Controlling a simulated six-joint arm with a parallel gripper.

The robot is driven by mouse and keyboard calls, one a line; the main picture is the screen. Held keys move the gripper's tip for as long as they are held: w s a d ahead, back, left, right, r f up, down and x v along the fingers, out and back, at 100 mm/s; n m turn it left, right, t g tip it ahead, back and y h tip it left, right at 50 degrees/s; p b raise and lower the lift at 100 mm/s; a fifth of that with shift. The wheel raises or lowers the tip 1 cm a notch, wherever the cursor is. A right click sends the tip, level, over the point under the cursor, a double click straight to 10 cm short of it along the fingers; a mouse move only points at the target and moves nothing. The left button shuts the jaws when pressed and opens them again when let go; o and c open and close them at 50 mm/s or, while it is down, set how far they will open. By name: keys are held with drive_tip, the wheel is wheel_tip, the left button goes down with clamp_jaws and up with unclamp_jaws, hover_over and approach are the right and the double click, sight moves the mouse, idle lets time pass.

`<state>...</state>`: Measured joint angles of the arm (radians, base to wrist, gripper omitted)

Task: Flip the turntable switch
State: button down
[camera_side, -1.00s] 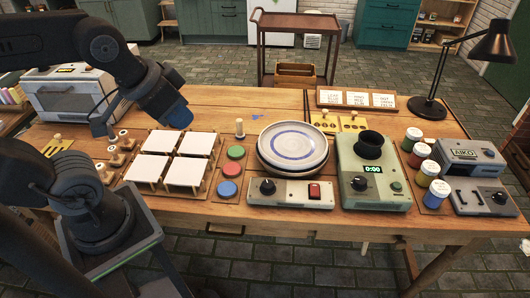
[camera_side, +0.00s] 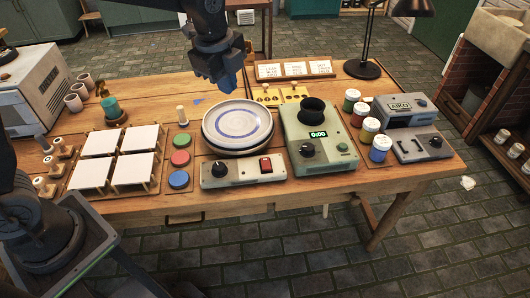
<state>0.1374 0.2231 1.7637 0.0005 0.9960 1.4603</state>
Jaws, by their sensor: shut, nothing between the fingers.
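The turntable's grey control box (camera_side: 243,175) sits at the front of the wooden table. It carries a black knob (camera_side: 219,169) on the left and a red switch (camera_side: 266,165) on the right. Behind the box, a white plate with a blue ring (camera_side: 237,124) lies on the turntable, which it mostly hides. My gripper (camera_side: 229,86) hangs above and behind the plate, clear of it, with its blue fingers pointing down. It is shut and empty, apart from the switch.
A green-grey device with a 0:00 display (camera_side: 318,140) and black cup stands close right of the turntable. Red, green and blue discs (camera_side: 180,158) lie to its left, beside several white tiles (camera_side: 118,158). Paint jars (camera_side: 369,130) and a black lamp (camera_side: 362,69) are farther right.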

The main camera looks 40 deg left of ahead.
sight(265, 159)
drive_tip(key=w+d+f+m+g, duration=0.1)
drive_tip(key=w+d+f+m, duration=0.3)
drive_tip(key=w+f+m, duration=0.3)
wheel_tip(265, 159, down, 4)
drive_tip(key=shift+w+d+f+m+g, duration=0.1)
drive_tip(key=shift+w+d+m+g, duration=0.25)
drive_tip(key=shift+m, duration=0.45)
drive_tip(key=shift+s+a, duration=0.1)
drive_tip(key=shift+a, duration=0.1)
wheel_tip(265, 159, down, 14)
drive_tip(key=shift+r, duration=0.1)
